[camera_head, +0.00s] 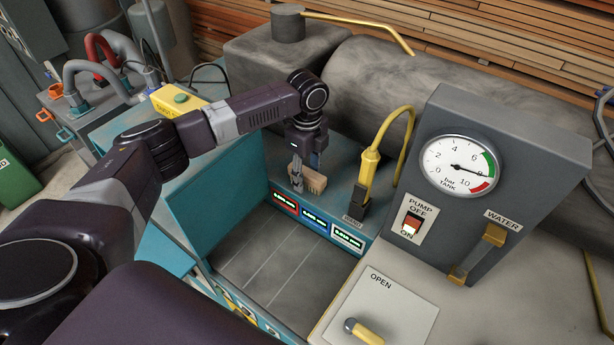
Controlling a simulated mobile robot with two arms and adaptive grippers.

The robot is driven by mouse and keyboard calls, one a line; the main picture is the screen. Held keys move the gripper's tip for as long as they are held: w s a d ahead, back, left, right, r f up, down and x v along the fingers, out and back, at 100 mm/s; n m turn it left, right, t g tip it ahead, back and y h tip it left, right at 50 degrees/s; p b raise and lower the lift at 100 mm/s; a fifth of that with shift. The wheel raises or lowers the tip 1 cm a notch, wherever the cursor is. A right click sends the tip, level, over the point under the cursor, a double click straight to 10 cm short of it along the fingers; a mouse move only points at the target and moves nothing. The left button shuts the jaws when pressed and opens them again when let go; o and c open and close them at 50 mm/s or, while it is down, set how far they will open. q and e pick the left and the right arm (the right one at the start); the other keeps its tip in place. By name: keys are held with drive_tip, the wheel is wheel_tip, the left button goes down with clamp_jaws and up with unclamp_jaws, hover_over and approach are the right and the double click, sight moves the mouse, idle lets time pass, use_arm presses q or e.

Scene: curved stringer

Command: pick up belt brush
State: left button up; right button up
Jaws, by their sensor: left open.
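The belt brush (314,180) appears as a small tan, bristly block at the back edge of the teal bin, above the row of small displays. My left gripper (297,178) points down at it from above, with its fingers open. One finger shows on the left end of the brush and overlaps it in the picture. I cannot tell whether the fingers touch it, and part of the brush is hidden behind the gripper. My right gripper does not show.
The teal bin's grey floor (275,260) is clear. A yellow-handled wand (371,160) with a hose stands right of the brush. A grey control box (480,175) with a pressure gauge stands further right, and an OPEN panel (400,300) lies in front.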

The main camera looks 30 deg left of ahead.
sight(307, 171)
use_arm(q)
drive_tip(key=c, duration=0.7)
clamp_jaws()
drive_tip(key=shift+r, duration=0.1)
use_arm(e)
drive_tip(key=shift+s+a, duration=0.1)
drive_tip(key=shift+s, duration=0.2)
use_arm(q)
drive_tip(key=shift+r, duration=0.1)
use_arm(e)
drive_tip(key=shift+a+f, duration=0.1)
